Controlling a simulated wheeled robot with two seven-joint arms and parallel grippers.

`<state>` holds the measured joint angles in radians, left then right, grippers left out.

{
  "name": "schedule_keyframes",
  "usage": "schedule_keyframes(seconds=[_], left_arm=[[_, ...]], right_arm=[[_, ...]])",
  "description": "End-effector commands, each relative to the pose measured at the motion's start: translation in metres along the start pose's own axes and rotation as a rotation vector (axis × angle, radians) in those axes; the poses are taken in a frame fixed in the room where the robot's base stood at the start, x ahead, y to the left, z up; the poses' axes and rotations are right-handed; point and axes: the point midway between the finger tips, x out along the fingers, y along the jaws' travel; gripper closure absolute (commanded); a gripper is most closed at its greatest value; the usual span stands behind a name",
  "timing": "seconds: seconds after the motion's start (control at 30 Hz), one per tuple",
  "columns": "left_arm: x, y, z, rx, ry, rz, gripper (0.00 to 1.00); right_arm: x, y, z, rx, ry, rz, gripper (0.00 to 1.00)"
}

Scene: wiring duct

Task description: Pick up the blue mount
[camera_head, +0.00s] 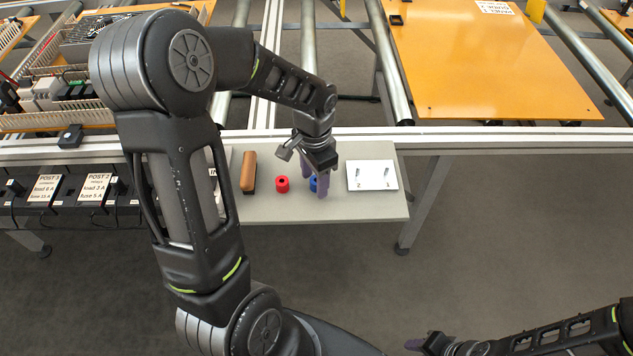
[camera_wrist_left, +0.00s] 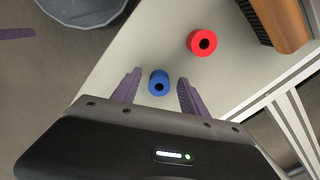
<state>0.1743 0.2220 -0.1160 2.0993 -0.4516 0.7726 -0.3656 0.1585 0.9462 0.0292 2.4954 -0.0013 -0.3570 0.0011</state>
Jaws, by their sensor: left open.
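The blue mount (camera_head: 313,184) is a small cylinder with a dark hole, on the grey shelf (camera_head: 235,207). In the head view my left gripper (camera_head: 328,190) is over it and partly hides it. In the left wrist view the blue mount (camera_wrist_left: 159,82) lies between the two purple fingers of my open left gripper (camera_wrist_left: 158,92), with a gap on each side. I cannot tell the height of the fingertips above the shelf.
A red mount (camera_head: 282,184) stands left of the blue one, and also shows in the left wrist view (camera_wrist_left: 202,42). A wooden-handled brush (camera_head: 249,171) lies farther left. A rail runs behind the shelf.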

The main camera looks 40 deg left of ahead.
Motion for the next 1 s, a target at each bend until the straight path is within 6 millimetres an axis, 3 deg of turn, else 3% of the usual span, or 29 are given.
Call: schedule_keyframes(seconds=[0.17,0.8,1.0], left_arm=[[-0.0003,-0.0001,-0.0001,0.000,0.000,0.000,0.49],[-0.0003,0.0000,-0.0001,0.000,0.000,0.000,1.00],[-0.0003,-0.0001,-0.0001,0.000,0.000,0.000,1.00]], right_arm=[[0.0000,0.0000,0.0000,0.000,0.000,0.000,0.64],[0.0000,0.0000,0.0000,0.000,0.000,0.000,0.64],[0.0000,0.0000,0.0000,0.000,0.000,0.000,0.64]])
